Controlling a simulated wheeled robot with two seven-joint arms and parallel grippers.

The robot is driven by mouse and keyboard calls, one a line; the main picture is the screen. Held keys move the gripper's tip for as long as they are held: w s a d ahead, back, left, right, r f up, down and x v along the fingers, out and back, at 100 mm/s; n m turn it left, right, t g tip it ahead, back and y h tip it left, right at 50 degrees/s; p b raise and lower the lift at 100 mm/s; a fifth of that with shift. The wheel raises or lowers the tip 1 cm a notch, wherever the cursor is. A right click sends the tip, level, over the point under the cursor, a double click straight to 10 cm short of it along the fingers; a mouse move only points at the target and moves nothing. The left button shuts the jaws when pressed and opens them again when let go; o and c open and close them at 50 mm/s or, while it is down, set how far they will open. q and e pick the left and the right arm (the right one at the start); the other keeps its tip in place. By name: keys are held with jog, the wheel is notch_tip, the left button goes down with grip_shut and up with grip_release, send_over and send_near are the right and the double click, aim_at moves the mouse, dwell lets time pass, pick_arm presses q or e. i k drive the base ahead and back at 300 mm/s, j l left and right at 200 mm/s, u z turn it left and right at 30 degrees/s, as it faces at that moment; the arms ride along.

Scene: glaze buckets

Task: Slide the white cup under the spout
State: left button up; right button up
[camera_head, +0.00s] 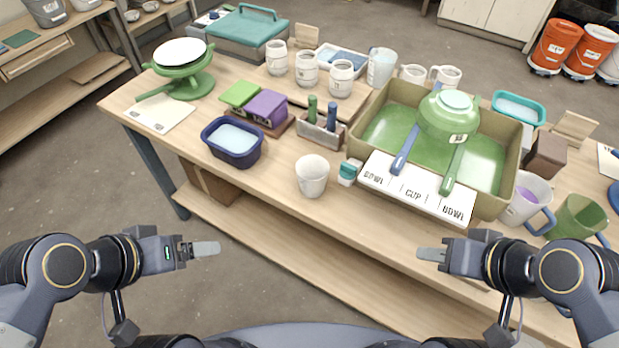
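A white speckled cup (312,176) stands upright near the front edge of the wooden table, left of a large tray (375,112). A green round bucket (443,112) is held over the tray. A blue bar (407,145) and a green bar (453,170) slope from it to a white board (416,186) marked BOWL, CUP, BOWL. Which part is the spout is not clear. My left gripper (205,248) and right gripper (432,254) are in front of the table, away from the cup, with nothing visible in them. Their finger gaps cannot be made out.
A small teal-and-white item (349,172) stands between cup and tray. A blue tub (232,141) and a brush holder (320,132) are left and behind. A white mug (528,198) and green mug (577,218) stand right. The front edge strip left of the cup is clear.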

aim_at(312, 172)
jog(key=j+z, duration=0.25)
jog(key=z, duration=0.25)
jog(key=j+z, duration=0.2)
jog(key=z, duration=0.25)
jog(key=k+j+z, duration=0.15)
jog(key=z, duration=0.35)
